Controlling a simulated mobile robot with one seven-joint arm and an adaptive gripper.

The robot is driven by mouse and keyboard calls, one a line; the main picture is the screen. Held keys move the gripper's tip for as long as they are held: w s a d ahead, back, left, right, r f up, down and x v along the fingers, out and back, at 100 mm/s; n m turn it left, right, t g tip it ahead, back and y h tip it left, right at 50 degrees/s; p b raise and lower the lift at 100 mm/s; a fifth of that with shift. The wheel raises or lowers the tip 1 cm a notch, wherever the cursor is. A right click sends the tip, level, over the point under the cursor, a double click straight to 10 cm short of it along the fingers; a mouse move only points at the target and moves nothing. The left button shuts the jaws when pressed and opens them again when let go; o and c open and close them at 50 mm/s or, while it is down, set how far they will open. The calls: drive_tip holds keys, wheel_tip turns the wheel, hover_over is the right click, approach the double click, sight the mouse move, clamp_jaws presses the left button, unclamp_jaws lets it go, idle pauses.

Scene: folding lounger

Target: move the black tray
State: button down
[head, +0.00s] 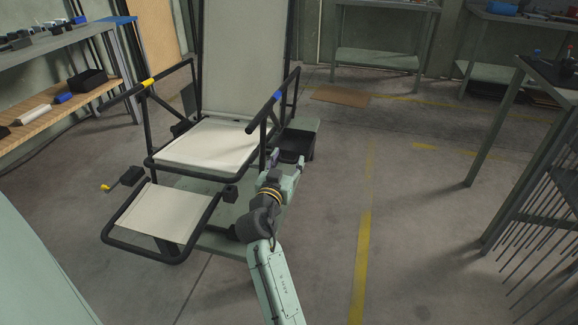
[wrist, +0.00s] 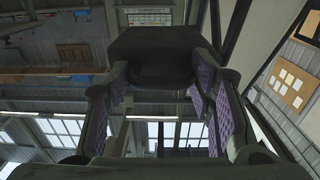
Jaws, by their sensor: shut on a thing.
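In the wrist view my gripper's fingers (wrist: 158,72) with purple pads stand either side of a dark piece (wrist: 152,44), which seems to be part of the tray. The exact contact is hard to see.
The lounger's footrest (head: 168,212) and frame stand close left of my arm. A workbench (head: 59,48) with shelf is at the left. A dark-topped table (head: 555,76) is at the right. A flat brown sheet (head: 340,96) lies behind. The floor right of the tray is clear.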

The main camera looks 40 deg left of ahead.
drive_tip(key=shift+a+r, duration=0.1)
drive_tip(key=shift+r, duration=0.25)
drive_tip(key=c, duration=1)
unclamp_jaws()
drive_tip(key=shift+f, duration=0.15)
drive_tip(key=shift+s, duration=0.1)
drive_tip(key=shift+s+f, duration=0.1)
drive_tip(key=shift+s, duration=0.2)
drive_tip(key=v, duration=1.1)
drive_tip(key=shift+s, duration=0.15)
